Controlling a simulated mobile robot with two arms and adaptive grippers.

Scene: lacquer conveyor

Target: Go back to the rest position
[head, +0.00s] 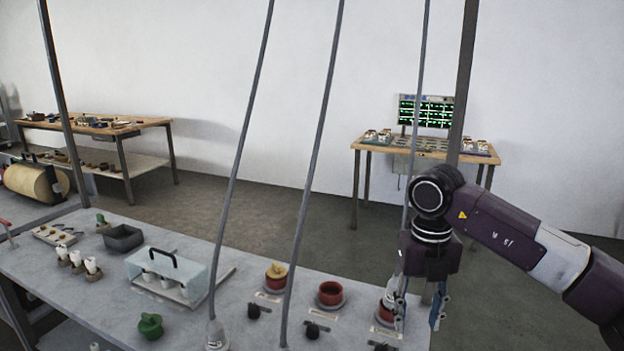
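My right arm comes in from the right, and its gripper (420,312) points down over the right end of the grey work table (240,266). Its two fingers stand apart with nothing seen between them, so it looks open. The left finger overlaps a red pot (384,315) in the picture; I cannot tell whether they touch. My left gripper is not in view.
Red pots (330,296) and dark knobs (312,331) line the table's right part. A clear-lidded box (166,272), grey bin (122,238) and green pot (150,327) stand left. Thin grey poles (310,165) rise in front. Open floor (290,218) lies behind.

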